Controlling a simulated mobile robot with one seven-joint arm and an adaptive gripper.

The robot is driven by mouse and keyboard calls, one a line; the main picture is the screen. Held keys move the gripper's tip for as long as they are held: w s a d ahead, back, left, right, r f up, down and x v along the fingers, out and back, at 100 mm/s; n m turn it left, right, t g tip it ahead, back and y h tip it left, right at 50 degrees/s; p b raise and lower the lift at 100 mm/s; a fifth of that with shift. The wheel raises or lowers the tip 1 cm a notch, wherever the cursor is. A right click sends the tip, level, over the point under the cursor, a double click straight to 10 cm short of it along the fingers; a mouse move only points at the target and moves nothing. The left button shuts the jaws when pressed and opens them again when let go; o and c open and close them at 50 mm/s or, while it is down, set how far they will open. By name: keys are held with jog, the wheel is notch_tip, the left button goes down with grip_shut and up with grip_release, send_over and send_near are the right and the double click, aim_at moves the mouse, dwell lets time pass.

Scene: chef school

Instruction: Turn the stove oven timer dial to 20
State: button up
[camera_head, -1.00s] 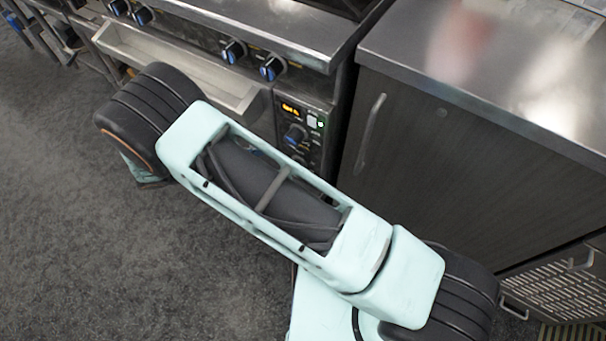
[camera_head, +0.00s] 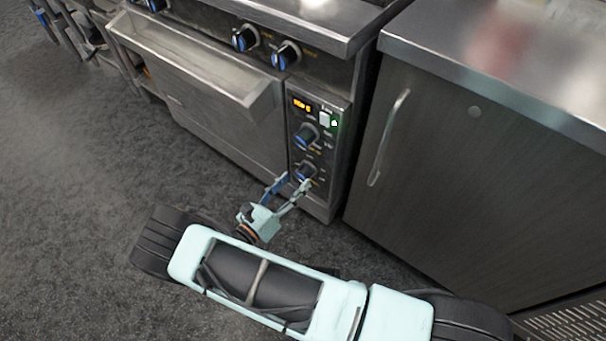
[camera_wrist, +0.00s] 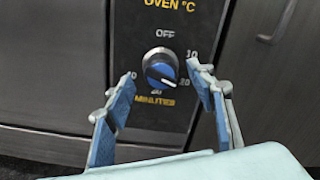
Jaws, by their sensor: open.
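The timer dial (camera_wrist: 160,66) is a black knob with a blue face on the oven's black control panel, above the word MINUTES in the wrist view. OFF is printed above it, 10 at upper right and 20 at lower right. A pale line on its face slants toward the lower right, near the 20. In the head view the timer dial (camera_head: 306,170) is the lower knob on the panel. My gripper (camera_wrist: 162,74) is open, with blue-padded fingers left and right of the dial and gaps visible. In the head view my gripper (camera_head: 296,181) is at the panel.
Above the timer dial are another blue knob (camera_head: 306,136), a lit orange display (camera_head: 301,105) and a white switch (camera_head: 325,119) with a green light. A cabinet with a vertical handle (camera_head: 388,138) stands to the right. Open floor (camera_head: 80,190) lies to the left.

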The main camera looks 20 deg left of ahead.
aim_at(299, 178)
jog(key=shift+b+x, duration=0.35)
jog(key=shift+x, duration=2.05)
jog(key=c, duration=1.2)
jog(key=shift+o, duration=0.2)
jog(key=shift+m, duration=0.9)
jog(key=o, duration=1.2)
jog(key=shift+c, duration=0.2)
